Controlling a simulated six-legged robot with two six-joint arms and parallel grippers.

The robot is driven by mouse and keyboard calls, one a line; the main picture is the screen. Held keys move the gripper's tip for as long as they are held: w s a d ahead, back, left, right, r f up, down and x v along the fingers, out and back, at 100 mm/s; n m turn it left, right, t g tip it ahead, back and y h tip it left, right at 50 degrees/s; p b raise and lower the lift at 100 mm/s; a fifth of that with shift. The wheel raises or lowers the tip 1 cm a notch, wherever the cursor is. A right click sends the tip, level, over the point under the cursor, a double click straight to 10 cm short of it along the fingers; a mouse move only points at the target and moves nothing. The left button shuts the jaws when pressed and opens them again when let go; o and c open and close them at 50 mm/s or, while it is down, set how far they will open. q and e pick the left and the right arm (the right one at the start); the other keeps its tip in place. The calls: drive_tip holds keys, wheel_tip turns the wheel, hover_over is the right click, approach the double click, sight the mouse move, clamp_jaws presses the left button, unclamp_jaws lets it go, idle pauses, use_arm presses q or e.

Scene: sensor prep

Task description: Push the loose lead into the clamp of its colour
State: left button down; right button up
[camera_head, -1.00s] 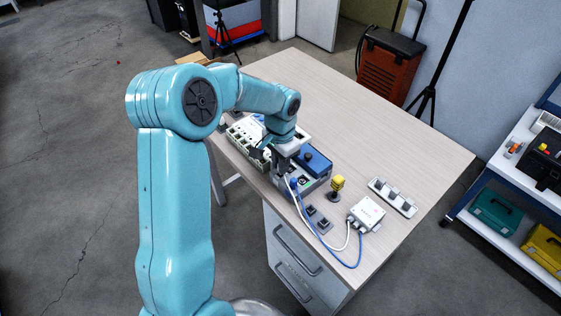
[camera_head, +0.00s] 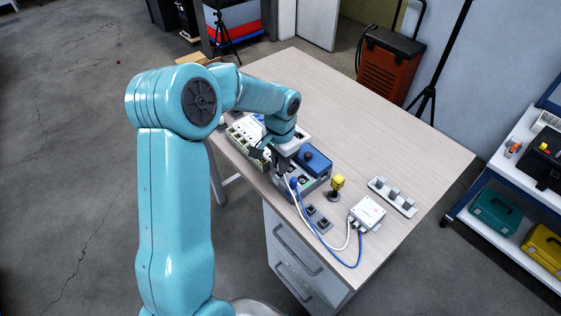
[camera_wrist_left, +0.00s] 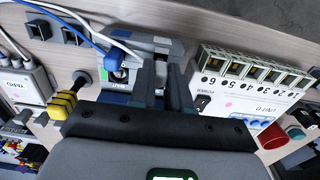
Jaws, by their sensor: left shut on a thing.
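My left gripper (camera_head: 283,168) reaches down over the grey box with the blue top (camera_head: 312,163). In the left wrist view its two fingers (camera_wrist_left: 162,82) are close together over the box's near end. They are shut on the end of the white lead (camera_wrist_left: 92,22), mostly hidden between them. The blue lead (camera_head: 317,232) ends at a blue clamp (camera_head: 293,183) on the box, beside my fingers. The white lead also shows in the head view (camera_head: 301,211). Whether its tip is inside a clamp is hidden. My right gripper is not in view.
Both leads come from a white sensor box (camera_head: 367,213). A terminal unit with numbered sockets (camera_wrist_left: 252,80) stands close beside my fingers. A yellow-topped knob (camera_head: 337,184), small dark blocks (camera_head: 323,226) and a grey strip (camera_head: 392,198) stand nearby. The far table is clear.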

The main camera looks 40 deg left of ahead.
use_arm(q)
drive_tip(key=shift+f+b, duration=0.6)
drive_tip(key=shift+f, duration=0.1)
idle(1.6)
drive_tip(key=c, duration=0.8)
unclamp_jaws()
drive_tip(key=shift+c, duration=0.2)
drive_tip(key=shift+r+p, duration=2.6)
drive_tip(key=shift+r, duration=0.95)
drive_tip(key=shift+s, duration=0.1)
